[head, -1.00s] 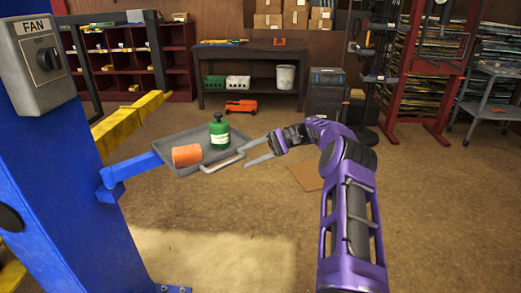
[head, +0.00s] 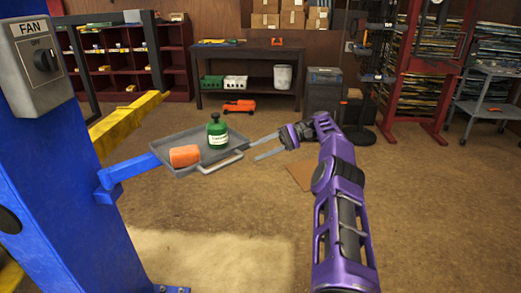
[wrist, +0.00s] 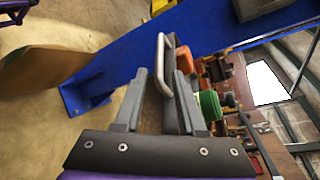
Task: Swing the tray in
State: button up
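The grey tray (head: 170,142) sits on a blue arm (head: 130,171) that comes out of the blue lift post (head: 62,170). It carries an orange cup lying on its side (head: 184,156) and a green bottle standing upright (head: 217,133). The tray's pale handle (head: 222,162) is on its near right side. My gripper (head: 254,150) is open, just right of the tray and apart from it in the head view. In the wrist view, the handle (wrist: 165,55) shows between and beyond the two fingers; I cannot tell how far ahead it is.
A fan switch box (head: 36,65) is on the blue post. A yellow lift arm (head: 125,123) lies behind the tray. A workbench (head: 245,48) and a red rack (head: 414,75) stand at the back.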

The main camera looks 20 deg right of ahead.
jog(key=shift+w+d+r+m+t+y, duration=0.1)
jog(key=shift+r+m+t+y, duration=0.35)
jog(key=shift+m, duration=0.35)
jog(key=c, duration=0.4)
jog(key=m, duration=0.1)
jog(key=r+m+t+y+p, duration=0.1)
jog(key=m+t, duration=0.1)
jog(key=shift+w+d+r+m, duration=0.25)
jog(key=shift+r+m, duration=0.05)
jog(key=shift+m, duration=0.1)
grip_shut()
jog(key=s+d+f+n+t+h+p, duration=0.25)
jog(key=n+t+h, duration=0.2)
jog(key=n, duration=0.65)
jog(key=s+d+f+n+t+h+p, duration=0.1)
jog(key=s+n+t+h, duration=0.3)
jog(key=n, duration=0.7)
jog(key=s+d+f+n+t+h+p, duration=0.1)
jog(key=s+n+t+h+p, duration=0.15)
jog(key=n+t, duration=0.65)
jog(key=w+a+n+g+b, duration=0.1)
jog(key=w+a+n+g, duration=0.1)
jog(key=w, duration=1.1)
jog(key=shift+w+a+n+g+h, duration=0.3)
jog(key=shift+a+g, duration=0.3)
jog(key=shift+a, duration=0.65)
